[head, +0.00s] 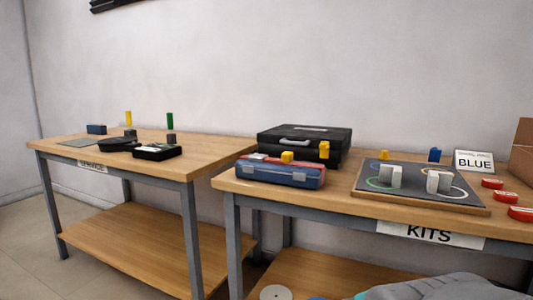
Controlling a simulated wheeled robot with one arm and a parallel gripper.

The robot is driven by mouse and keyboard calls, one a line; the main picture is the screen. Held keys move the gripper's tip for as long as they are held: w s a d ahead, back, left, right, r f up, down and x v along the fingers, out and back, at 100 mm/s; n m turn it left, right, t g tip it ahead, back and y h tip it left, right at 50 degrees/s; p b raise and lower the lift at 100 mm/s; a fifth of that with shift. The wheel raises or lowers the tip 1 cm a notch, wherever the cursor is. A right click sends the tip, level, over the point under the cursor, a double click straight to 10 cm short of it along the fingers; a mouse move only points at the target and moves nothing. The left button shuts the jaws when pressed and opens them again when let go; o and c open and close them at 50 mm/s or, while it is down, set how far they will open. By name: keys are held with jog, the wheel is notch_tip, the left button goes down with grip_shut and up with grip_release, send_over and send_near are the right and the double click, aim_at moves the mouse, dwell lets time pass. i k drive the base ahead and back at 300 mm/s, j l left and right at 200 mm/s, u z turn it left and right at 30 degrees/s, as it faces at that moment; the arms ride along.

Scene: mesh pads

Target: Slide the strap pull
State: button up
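I cannot tell for sure which thing is the strap pull. A blue case (272,174) with grey latches lies at the left front of the KITS table. A red part shows on its top, and a yellow block (287,157) sits there too. A black case (297,147) with a pale handle stands behind it, with a yellow piece (324,150) at its front right. My gripper is not in view.
A dark board (413,196) with rings and pale blocks lies on the KITS table (334,206), with several red discs and a BLUE sign (474,162) to its right. The SERVICE table (208,163) stands left, with dark trays. A grey shape (440,288) at the bottom is unclear.

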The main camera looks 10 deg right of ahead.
aim_at(288, 157)
jog(key=i+l+z, duration=0.15)
jog(key=z, duration=0.3)
jog(key=i+l+z, duration=0.15)
jog(key=z, duration=0.3)
jog(key=k+j+u, duration=0.1)
jog(key=k+l, duration=0.1)
jog(key=i+z, duration=0.1)
jog(key=i, duration=0.1)
